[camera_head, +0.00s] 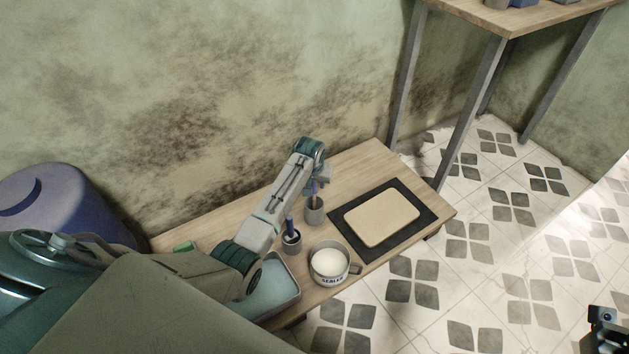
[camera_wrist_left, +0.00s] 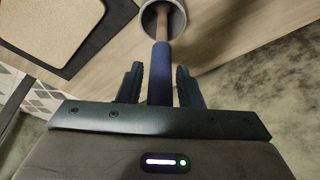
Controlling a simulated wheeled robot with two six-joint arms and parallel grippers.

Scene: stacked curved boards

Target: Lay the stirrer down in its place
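A stirrer with a blue handle (camera_wrist_left: 161,74) and a wooden shaft (camera_wrist_left: 162,22) stands in the far grey cup (camera_head: 314,213). The stirrer's lower end is hidden inside the cup.
A second grey cup (camera_head: 292,246) with a blue-handled tool (camera_head: 289,226) stands nearer. A mug of white contents (camera_head: 342,280), a shallow tray (camera_head: 283,299) and a beige board on a dark mat (camera_head: 413,238) share the wooden table (camera_head: 362,168). The wall is close behind.

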